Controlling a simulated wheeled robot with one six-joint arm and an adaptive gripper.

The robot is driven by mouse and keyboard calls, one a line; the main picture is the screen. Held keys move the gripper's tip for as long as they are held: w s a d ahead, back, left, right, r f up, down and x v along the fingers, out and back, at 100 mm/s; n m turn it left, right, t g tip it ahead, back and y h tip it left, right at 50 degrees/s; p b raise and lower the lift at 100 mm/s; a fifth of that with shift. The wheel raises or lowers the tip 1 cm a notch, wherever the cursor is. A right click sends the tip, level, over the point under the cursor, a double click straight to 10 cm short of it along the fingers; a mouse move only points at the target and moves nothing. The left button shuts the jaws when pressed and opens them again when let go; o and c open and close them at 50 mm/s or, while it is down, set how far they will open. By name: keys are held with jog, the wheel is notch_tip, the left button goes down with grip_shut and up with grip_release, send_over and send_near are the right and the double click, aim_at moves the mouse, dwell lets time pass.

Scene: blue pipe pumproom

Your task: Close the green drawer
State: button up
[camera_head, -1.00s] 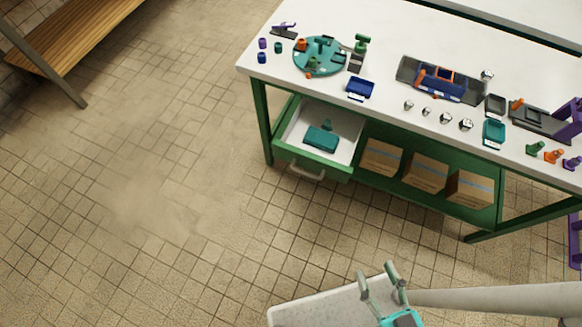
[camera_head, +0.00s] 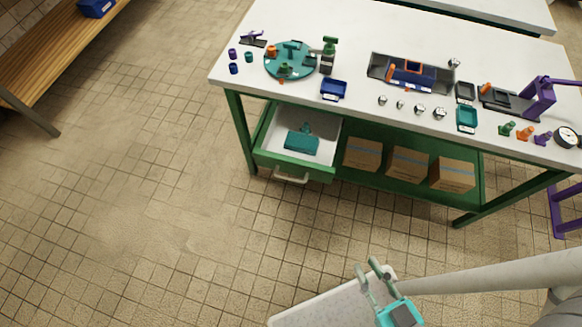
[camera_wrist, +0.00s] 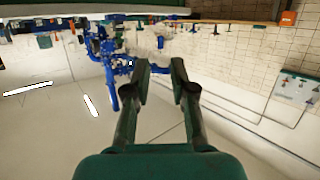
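The green drawer (camera_head: 290,164) under the left end of the workbench is pulled out. Its pale handle (camera_head: 291,178) is on the front face. A teal object (camera_head: 301,143) lies inside on the white drawer floor. My gripper (camera_head: 367,271) is at the bottom of the head view, well in front of the bench and apart from the drawer. Its two fingers are spread with nothing between them. The wrist view also shows the open fingers (camera_wrist: 162,72); the drawer is not seen there.
The white workbench top (camera_head: 350,30) carries a teal turntable (camera_head: 291,59), trays and small parts. Several cardboard boxes (camera_head: 407,163) stand on the green lower shelf, right of the drawer. A wooden bench (camera_head: 50,50) is at the left. The tiled floor before the drawer is clear.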

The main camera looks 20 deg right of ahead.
jog(key=w+f+n, duration=0.3)
jog(key=w+a+f+n+t+y, duration=0.1)
jog(key=w+f+n, duration=0.2)
jog(key=f, duration=0.1)
jog(key=w+a+f+n, duration=0.1)
jog(key=w+f+n, duration=0.2)
jog(key=f, duration=0.1)
jog(key=shift+w+t, duration=0.2)
jog(key=shift+t, duration=0.1)
grip_shut()
jog(key=n+t, duration=0.1)
jog(key=n, duration=0.9)
send_near(272, 159)
jog(key=w+a, duration=0.2)
jog(key=w, duration=0.1)
jog(key=shift+w+d+f+y, duration=0.1)
jog(key=shift+w+d+y, duration=0.3)
jog(key=shift+w, duration=0.35)
jog(key=shift+w+d+f+y, duration=0.1)
jog(key=shift+w+d+y, duration=0.1)
jog(key=shift+w+d, duration=0.45)
jog(key=shift+w+a, duration=0.15)
